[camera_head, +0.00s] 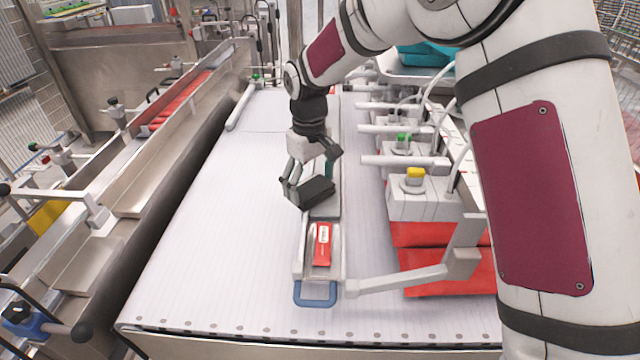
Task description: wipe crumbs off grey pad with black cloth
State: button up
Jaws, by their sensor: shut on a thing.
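My gripper (309,180) is shut on a folded black cloth (316,193) near the middle of the white belt. The cloth is a dark block between and below the fingers, slightly tilted. A grey pad (328,211) shows as a narrow strip under and to the right of the cloth. The cloth and gripper cover part of the pad. I cannot tell whether the cloth touches the pad. No crumbs can be made out at this size.
A metal tray (301,259) with a blue handle (315,301) holds a red packet (322,246) just in front of the pad. White blocks with a yellow knob (415,174) and rods stand to the right. Red packets (446,272) lie at right. The belt's left side (215,230) is clear.

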aim_at(311, 177)
jog(key=shift+w+f+b, duration=0.1)
jog(key=shift+w+b, duration=1.2)
jog(key=shift+w, duration=0.4)
jog(key=shift+s+d, duration=0.1)
jog(key=shift+d, duration=0.85)
jog(key=shift+s+d+f+p, duration=0.15)
jog(key=shift+d+p, duration=0.15)
jog(key=shift+d, duration=0.95)
jog(key=shift+w+d+f+p, duration=0.15)
jog(key=shift+d+p, duration=0.15)
jog(key=shift+d, duration=0.9)
jog(key=shift+a, duration=0.15)
jog(key=shift+a+r+b, duration=0.15)
jog(key=shift+a+b, duration=0.1)
jog(key=shift+a, duration=0.4)
jog(key=shift+a+r+b, duration=0.15)
jog(key=shift+a+b, duration=0.1)
jog(key=shift+a, duration=0.35)
jog(key=shift+a+f+b, duration=0.15)
jog(key=shift+a+b, duration=0.35)
jog(key=shift+a, duration=1.55)
